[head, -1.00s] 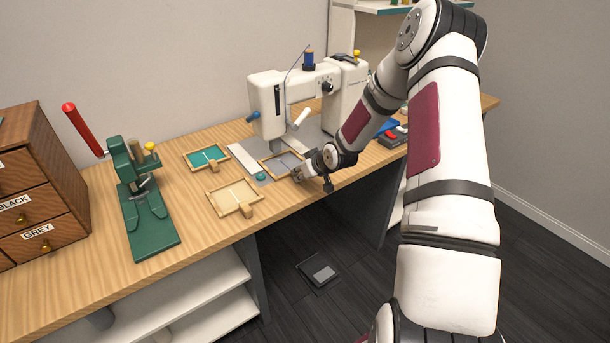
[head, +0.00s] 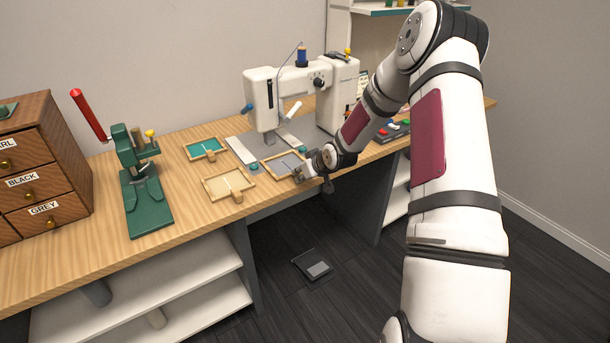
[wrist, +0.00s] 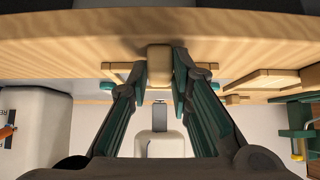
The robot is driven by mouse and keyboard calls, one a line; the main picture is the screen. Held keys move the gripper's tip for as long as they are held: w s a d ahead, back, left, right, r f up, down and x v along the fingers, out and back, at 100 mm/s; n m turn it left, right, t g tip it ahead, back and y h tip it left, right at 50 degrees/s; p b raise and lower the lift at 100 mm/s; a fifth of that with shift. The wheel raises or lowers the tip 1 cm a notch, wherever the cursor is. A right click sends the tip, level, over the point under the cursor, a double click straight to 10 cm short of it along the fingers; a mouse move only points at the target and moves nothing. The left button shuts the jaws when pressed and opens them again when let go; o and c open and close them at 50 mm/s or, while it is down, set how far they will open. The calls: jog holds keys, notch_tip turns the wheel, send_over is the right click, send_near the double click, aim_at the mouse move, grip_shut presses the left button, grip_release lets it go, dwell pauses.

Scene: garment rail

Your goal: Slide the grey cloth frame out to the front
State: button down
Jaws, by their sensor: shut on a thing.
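The grey cloth frame (head: 273,168) is a wooden frame with grey cloth, lying flat at the front of the sewing machine (head: 272,105) on its grey bed plate. My gripper (head: 300,175) is at the frame's front right side. In the wrist view my gripper (wrist: 160,75) is shut on the frame's wooden handle block (wrist: 159,62), with a finger on each side. The rest of the frame is mostly hidden behind the handle and fingers in the wrist view.
A cream cloth frame (head: 221,188) and a teal cloth frame (head: 205,153) lie to the left. A green press (head: 143,190) and wooden drawers (head: 42,180) stand further left. Teal round knobs (head: 254,167) sit on the bed plate. A pedal (head: 312,265) lies on the floor.

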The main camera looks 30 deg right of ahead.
dwell(0.3)
jog(key=c, duration=1.4)
grip_release()
jog(key=shift+o, duration=0.2)
jog(key=shift+s, duration=0.1)
jog(key=v, duration=1.2)
